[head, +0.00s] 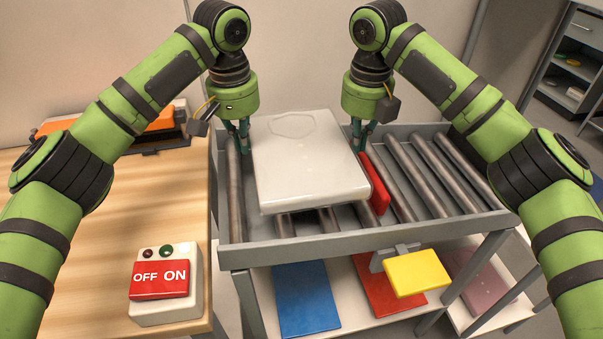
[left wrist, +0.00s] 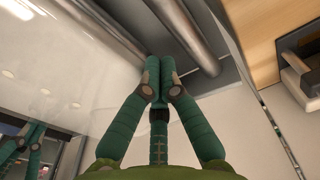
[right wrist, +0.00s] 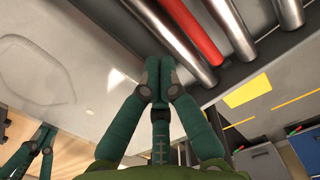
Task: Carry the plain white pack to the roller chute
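The plain white pack (head: 306,165) is a glossy flat block over the rollers of the roller chute (head: 305,243). It sits between my two grippers; whether it rests on the rollers or hangs just above them I cannot tell. My left gripper (head: 241,146) is at its left side and my right gripper (head: 358,143) at its right side. In the left wrist view (left wrist: 158,72) and right wrist view (right wrist: 158,75) the fingertips are together with nothing between them. The pack's side lies close beside each set of fingers; contact is unclear.
A red upright piece (head: 375,184) stands among the rollers right of the pack. A yellow plate (head: 416,273) is at the chute's front. Below are a blue pack (head: 306,299) and a red pack (head: 385,288). A wooden table (head: 85,225) with an OFF/ON switch box (head: 165,308) is left.

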